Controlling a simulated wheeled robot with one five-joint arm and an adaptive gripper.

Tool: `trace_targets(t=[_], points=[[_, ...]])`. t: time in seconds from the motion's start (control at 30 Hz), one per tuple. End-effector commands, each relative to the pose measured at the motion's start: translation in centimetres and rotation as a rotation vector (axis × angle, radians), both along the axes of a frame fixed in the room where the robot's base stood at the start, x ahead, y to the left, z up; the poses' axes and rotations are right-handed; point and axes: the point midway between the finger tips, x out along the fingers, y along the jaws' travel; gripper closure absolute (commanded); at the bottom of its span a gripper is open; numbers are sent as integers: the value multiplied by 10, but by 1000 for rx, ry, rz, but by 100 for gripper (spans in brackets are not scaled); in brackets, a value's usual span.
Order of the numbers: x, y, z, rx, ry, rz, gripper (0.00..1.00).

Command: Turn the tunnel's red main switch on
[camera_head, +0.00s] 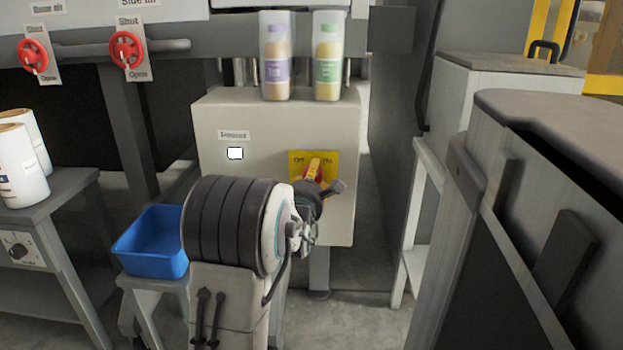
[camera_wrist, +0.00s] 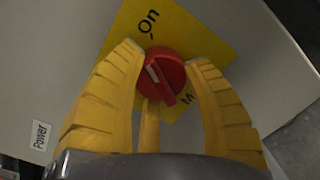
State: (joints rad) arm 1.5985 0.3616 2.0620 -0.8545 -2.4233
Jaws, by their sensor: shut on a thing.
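The red main switch (camera_wrist: 164,76) is a round red knob on a yellow plate (camera_wrist: 205,30) in the wrist view. The plate bears the word "On" at its upper left. A pale line on the knob's face is tilted and does not point straight at that word. My gripper (camera_wrist: 166,68) has its yellow fingers on both sides of the knob, shut on it. In the head view the yellow plate (camera_head: 297,156) is on the front of a beige cabinet (camera_head: 220,180), and my gripper (camera_head: 316,170) covers most of the knob.
Two lidded bottles (camera_head: 276,55) stand on top of the cabinet. A blue bin (camera_head: 150,243) stands at the left of my arm. Two red valve handles (camera_head: 127,50) are at the upper left. A grey machine (camera_head: 520,200) fills the right side.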

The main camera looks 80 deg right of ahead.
Motion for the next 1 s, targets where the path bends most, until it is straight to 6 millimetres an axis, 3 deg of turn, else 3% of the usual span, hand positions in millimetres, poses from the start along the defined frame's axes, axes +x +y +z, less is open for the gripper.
trace_targets(t=[0.13, 0.6, 0.93, 0.97, 1.0], points=[[0, 0, -2, 4, 0, 0, 86], [1, 0, -1, 25, -262, -2, 87], [2, 0, -2, 26, -278, -2, 87], [2, 0, -1, 26, -278, -2, 52], [2, 0, -1, 26, -278, -2, 48]])
